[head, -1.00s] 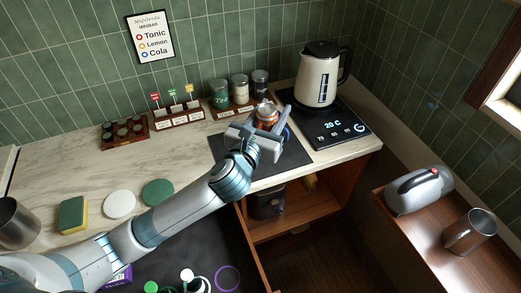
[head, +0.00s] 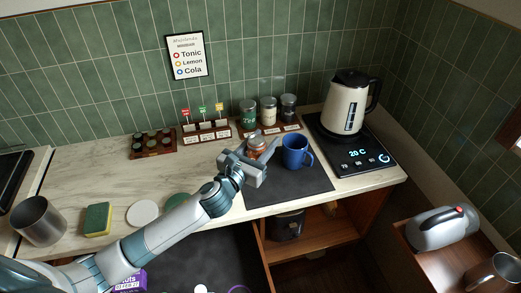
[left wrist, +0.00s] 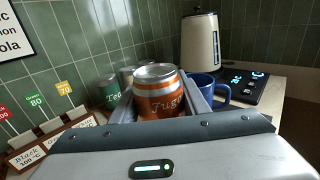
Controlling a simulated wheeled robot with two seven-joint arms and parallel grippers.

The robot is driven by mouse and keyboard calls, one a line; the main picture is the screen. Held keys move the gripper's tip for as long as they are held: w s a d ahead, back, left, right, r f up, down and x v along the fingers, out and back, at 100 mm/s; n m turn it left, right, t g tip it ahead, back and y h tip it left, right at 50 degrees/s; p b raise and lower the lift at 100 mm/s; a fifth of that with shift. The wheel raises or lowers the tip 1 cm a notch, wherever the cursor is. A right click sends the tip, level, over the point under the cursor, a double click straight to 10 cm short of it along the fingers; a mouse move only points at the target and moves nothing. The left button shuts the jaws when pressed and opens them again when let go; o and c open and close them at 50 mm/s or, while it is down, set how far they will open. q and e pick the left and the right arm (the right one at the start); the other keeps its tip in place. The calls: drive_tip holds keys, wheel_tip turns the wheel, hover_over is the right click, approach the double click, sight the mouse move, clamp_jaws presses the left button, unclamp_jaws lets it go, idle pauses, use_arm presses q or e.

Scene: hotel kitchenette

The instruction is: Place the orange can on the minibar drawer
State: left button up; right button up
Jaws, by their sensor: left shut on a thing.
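The orange can (head: 257,144) is held upright between the fingers of my left gripper (head: 254,156), which is shut on it. In the left wrist view the can (left wrist: 160,95) shows its orange label and silver top. In the head view it is over or near the left back part of the dark mat; I cannot tell whether it touches the mat. A dark open drawer (head: 215,252), seemingly the minibar drawer, lies below the counter front at the bottom, partly hidden by my left arm. My right gripper is not in view.
A blue mug (head: 296,152) stands on the dark mat (head: 300,184), close right of the gripper. The kettle (head: 347,102), several canisters (head: 268,110) and the tea rack (head: 205,132) stand behind. A purple box (head: 131,280) is in the drawer. The counter left of the mat is partly clear.

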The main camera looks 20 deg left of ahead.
use_arm(q)
drive_tip(key=shift+w+a+f, duration=0.1)
drive_tip(key=shift+a+f, duration=0.15)
drive_tip(key=shift+a, duration=0.25)
drive_tip(key=shift+f, duration=0.1)
drive_tip(key=shift+f, duration=1.9)
drive_tip(key=shift+f, duration=0.2)
drive_tip(key=o, duration=1.3)
drive_tip(key=shift+c, duration=0.2)
